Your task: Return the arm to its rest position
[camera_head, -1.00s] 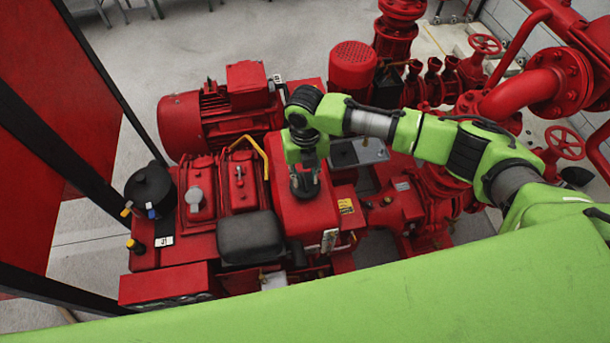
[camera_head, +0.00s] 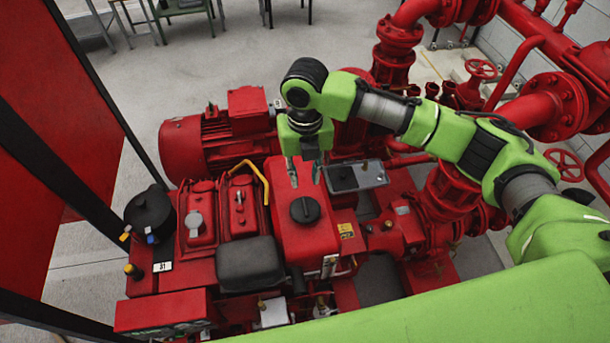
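My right arm (camera_head: 445,135) is green with dark joints and comes in from the right. It reaches out over the red pumpset. My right gripper (camera_head: 305,175) points down with its two fingers apart and nothing between them. It is above and just behind the black round cap (camera_head: 305,210) on the red tank (camera_head: 290,235), clear of the cap. My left gripper is not in view.
A red motor (camera_head: 205,145) lies behind the engine block. Red pipes and valve wheels (camera_head: 565,165) stand on the right, near my arm. A red panel with a dark frame (camera_head: 60,140) rises at the left. Grey floor (camera_head: 200,60) is free at the back.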

